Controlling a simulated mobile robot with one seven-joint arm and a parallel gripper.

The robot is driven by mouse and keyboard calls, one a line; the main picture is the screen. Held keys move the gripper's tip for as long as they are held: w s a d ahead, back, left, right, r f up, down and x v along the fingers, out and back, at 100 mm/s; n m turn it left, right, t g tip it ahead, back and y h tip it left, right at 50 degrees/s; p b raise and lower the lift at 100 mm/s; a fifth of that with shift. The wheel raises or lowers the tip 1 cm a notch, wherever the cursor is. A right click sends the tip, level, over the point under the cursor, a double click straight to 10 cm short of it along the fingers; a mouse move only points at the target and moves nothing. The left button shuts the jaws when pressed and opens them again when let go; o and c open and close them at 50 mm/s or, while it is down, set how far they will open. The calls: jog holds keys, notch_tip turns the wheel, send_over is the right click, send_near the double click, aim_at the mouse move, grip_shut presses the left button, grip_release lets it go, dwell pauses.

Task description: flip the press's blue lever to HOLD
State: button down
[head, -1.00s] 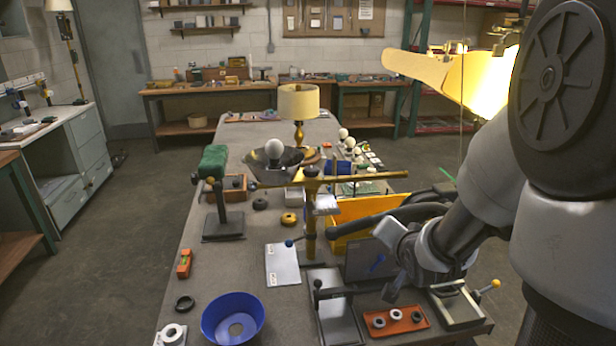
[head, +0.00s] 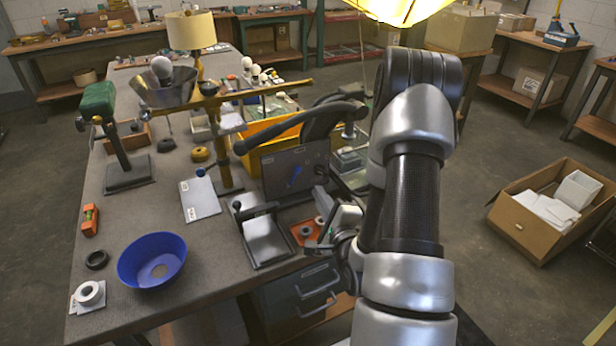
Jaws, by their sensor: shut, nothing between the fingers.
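The press (head: 272,187) stands near the right edge of the workbench, with a dark front panel and a long black handle (head: 285,128) above it. Its blue lever (head: 295,176) is on the panel, tilted with its upper end to the right. Small pale labels on the panel are too small to read. My gripper (head: 312,246) is low at the bench's front edge, below and right of the lever and apart from it. It is shut and empty, partly hidden by my arm.
A small black-handled stand (head: 265,240) and an orange tray (head: 300,232) with grey rings lie close to my gripper. A brass post (head: 222,150) with a crossbar rises left of the press. A blue bowl (head: 152,260) is at the front left. A yellow bin (head: 262,138) sits behind the press.

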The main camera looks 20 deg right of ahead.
aim_at(293, 178)
jog(key=shift+w, duration=0.15)
jog(key=w, duration=0.6)
jog(key=w+d, duration=0.1)
jog(key=w, duration=0.2)
jog(key=shift+w+d+f+p, duration=0.1)
jog(key=shift+w+f+p, duration=0.2)
jog(key=shift+w, duration=0.05)
jog(key=shift+d, duration=0.1)
jog(key=shift+b, duration=0.35)
